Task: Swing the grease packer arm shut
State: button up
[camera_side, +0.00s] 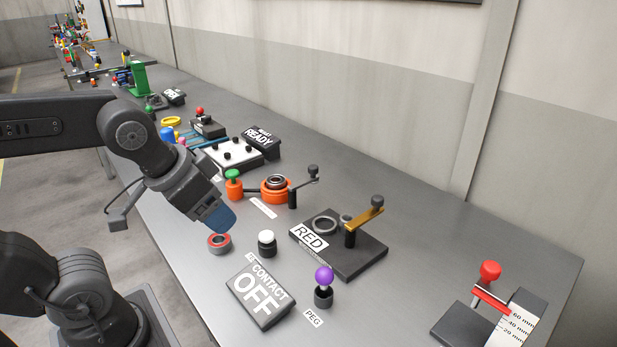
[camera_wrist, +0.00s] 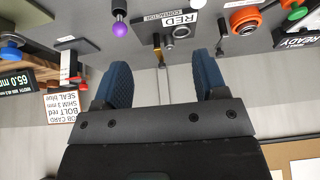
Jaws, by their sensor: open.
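The likely grease packer is an orange round fixture (camera_side: 277,189) with a bearing ring in it, left of the RED plate in the side view. A green knob (camera_side: 232,175) on an orange post stands at its left. A dark arm (camera_side: 303,184) with a black knob (camera_side: 313,170) reaches out to its right, apart from the ring's centre. The orange fixture also shows at the top right of the wrist view (camera_wrist: 245,20). My gripper (camera_side: 217,219) is open and empty, in front of the fixture and above the bench; its blue fingers are spread in the wrist view (camera_wrist: 161,64).
A red-and-grey ring (camera_side: 219,244) lies below my gripper. A white button (camera_side: 267,239), an OFF sign (camera_side: 262,297) and a purple-knobbed peg (camera_side: 324,279) are nearby. A gold lever (camera_side: 363,217) stands on the RED plate. The bench right of that plate is partly clear.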

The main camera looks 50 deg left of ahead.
jog(key=w+a+y, duration=0.1)
jog(key=w, duration=0.3)
jog(key=w+a, duration=0.1)
jog(key=w, duration=0.4)
jog(key=w+a+y, duration=0.1)
jog(key=w+a, duration=0.1)
jog(key=w, duration=0.3)
jog(key=shift+w+r+m+y, duration=0.15)
jog(key=shift+r+m+y, duration=0.15)
jog(key=shift+m, duration=0.1)
jog(key=c, duration=0.9)
jog(key=shift+m+t+y, duration=0.3)
jog(key=shift+m+y, duration=0.4)
jog(key=shift+m, duration=0.1)
jog(key=w+a+f, duration=0.1)
jog(key=w+f, duration=0.1)
jog(key=w, duration=0.2)
jog(key=w+a+f, duration=0.1)
jog(key=w+f, duration=0.1)
jog(key=w, duration=0.3)
jog(key=w+a+f, duration=0.1)
jog(key=w+f, duration=0.1)
jog(key=w, duration=0.3)
jog(key=shift+w+a+f, duration=0.15)
jog(key=shift+w+a, duration=0.05)
jog(key=shift+a, duration=0.2)
grip_shut()
